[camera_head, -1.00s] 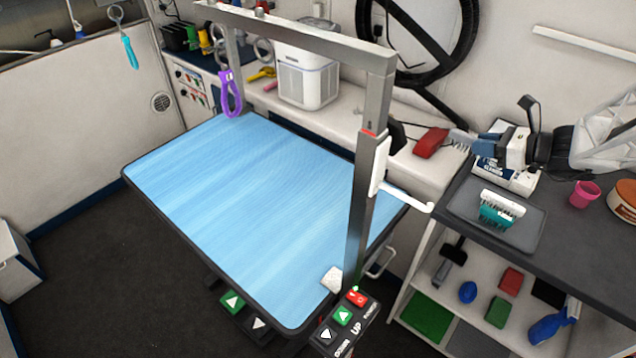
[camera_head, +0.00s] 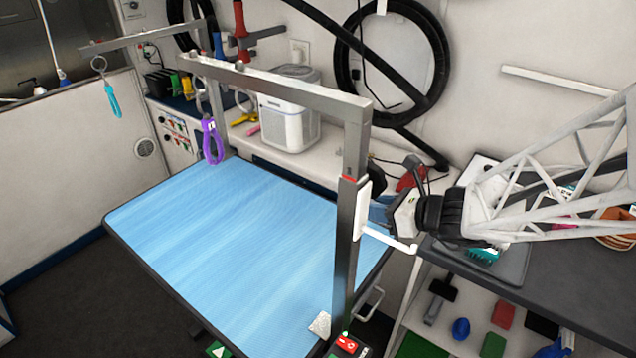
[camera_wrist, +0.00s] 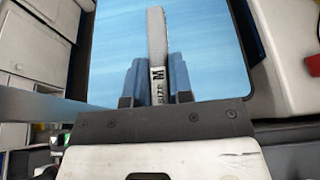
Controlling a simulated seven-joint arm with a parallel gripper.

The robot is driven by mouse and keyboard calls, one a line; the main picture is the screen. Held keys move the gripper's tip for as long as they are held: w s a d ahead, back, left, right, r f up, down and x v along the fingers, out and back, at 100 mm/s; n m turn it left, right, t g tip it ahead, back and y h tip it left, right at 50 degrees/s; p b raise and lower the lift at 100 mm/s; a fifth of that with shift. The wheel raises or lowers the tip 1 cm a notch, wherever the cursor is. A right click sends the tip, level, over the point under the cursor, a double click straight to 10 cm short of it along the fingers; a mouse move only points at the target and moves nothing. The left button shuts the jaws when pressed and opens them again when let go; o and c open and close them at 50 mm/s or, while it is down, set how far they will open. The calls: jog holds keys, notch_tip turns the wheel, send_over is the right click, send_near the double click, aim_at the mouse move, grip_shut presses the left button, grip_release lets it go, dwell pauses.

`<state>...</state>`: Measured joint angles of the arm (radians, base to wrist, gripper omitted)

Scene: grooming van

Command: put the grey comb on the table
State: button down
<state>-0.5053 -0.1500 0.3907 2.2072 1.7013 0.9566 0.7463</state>
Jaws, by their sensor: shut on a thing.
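The grey comb (camera_wrist: 157,38) stands out lengthwise between my blue fingers in the wrist view, with a "SIZE M" label near its held end. My gripper (camera_wrist: 156,80) is shut on it. The table (camera_head: 225,225) has a light blue top with a dark rim, and it lies beyond the comb in the wrist view (camera_wrist: 205,45). In the head view my gripper (camera_head: 378,212) is beside the grey upright post, at the table's right side. The post and my wrist hide most of the fingers, and I cannot make out the comb there.
A grey post and crossbar (camera_head: 290,90) rise over the table's right side, with a white hook (camera_head: 388,238) near my gripper. A purple loop (camera_head: 212,142) hangs at the far corner. A pale block (camera_head: 320,324) sits at the near corner. Most of the tabletop is clear.

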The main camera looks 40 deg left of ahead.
jog(key=s+f, duration=0.1)
jog(key=f, duration=0.6)
jog(key=s+f, duration=0.1)
jog(key=f, duration=0.5)
jog(key=s+a+f, duration=0.1)
jog(key=f, duration=0.6)
jog(key=shift+s+f, duration=0.25)
jog(key=shift+f, duration=0.05)
jog(key=w+a, duration=0.3)
jog(key=w+a+f, duration=0.1)
jog(key=w+a, duration=0.7)
jog(key=shift+w+a+f, duration=0.1)
jog(key=shift+w+f, duration=0.1)
jog(key=shift+w, duration=0.05)
jog(key=shift+f, duration=0.15)
jog(key=shift+f, duration=1.65)
jog(key=shift+f, duration=0.1)
